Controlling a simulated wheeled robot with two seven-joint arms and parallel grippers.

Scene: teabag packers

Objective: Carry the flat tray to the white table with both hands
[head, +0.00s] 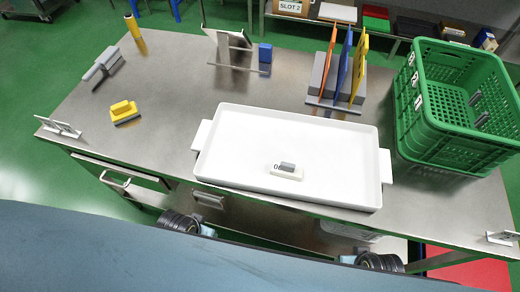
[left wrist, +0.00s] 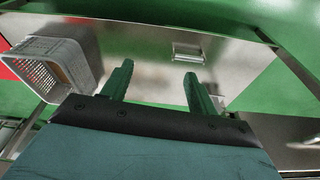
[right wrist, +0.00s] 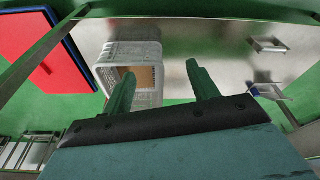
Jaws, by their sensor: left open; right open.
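The flat white tray (head: 250,150) lies on the steel workbench (head: 160,130), with a tab handle on its left end (head: 201,135) and one on its right end (head: 385,166). A small grey-and-white block (head: 287,171) sits inside it. My left gripper (left wrist: 159,69) is open with nothing between its fingers. My right gripper (right wrist: 161,69) is also open and empty. In the head view only dark ribbed parts of my arms show at the bench's front edge, below and apart from the tray; the fingers are hidden there. I make out no white table.
A green crate (head: 407,123) stands close right of the tray. A rack with coloured dividers (head: 318,92) and a small stand (head: 232,50) are behind it. A yellow brush (head: 124,111) lies left. A grey basket (right wrist: 133,98) shows under the bench. Green floor is open at left.

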